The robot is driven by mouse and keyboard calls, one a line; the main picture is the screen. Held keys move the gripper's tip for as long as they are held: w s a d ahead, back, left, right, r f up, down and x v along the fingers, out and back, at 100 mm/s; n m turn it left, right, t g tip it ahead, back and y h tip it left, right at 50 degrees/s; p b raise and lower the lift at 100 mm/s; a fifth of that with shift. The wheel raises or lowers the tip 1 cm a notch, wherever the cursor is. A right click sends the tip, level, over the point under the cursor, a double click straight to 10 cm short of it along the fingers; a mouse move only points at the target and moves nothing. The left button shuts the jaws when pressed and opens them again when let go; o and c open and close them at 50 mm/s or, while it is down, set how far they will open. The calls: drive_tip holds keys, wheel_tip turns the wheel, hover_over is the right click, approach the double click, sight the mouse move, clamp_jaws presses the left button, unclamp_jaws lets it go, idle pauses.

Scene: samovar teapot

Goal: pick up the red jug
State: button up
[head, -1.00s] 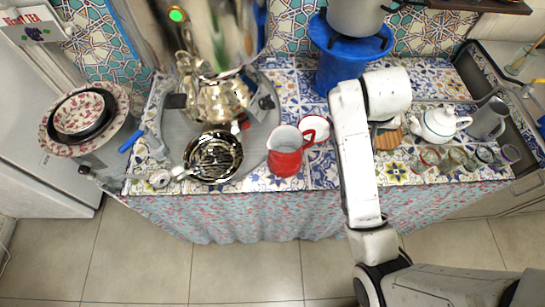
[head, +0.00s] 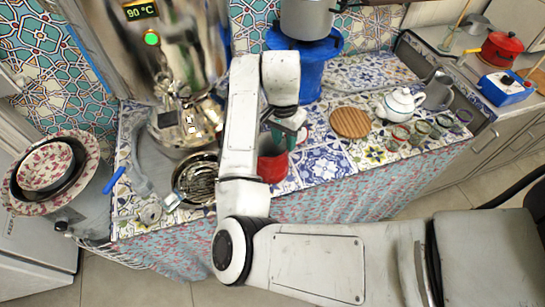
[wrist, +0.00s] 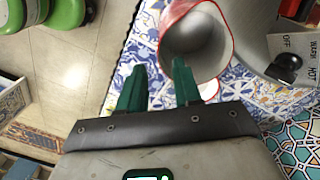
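The red jug (head: 271,165) stands on the tiled table in the head view, partly hidden behind my arm. In the wrist view the red jug (wrist: 195,40) shows its open mouth, grey inside and red rim, just beyond my fingertips. I cannot tell whether a finger touches the jug. The jug's handle is not clearly visible.
The metal samovar (head: 183,125) and a strainer pan (head: 197,180) are to the left. A blue stand (head: 313,70) is behind. A round wooden board (head: 350,122) and white teapot (head: 399,104) are to the right.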

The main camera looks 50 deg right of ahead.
sight(285, 156)
drive_tip(key=shift+s+f+p, duration=0.2)
drive_tip(key=shift+f+p, duration=0.4)
drive_tip(key=shift+f, duration=3)
clamp_jaws()
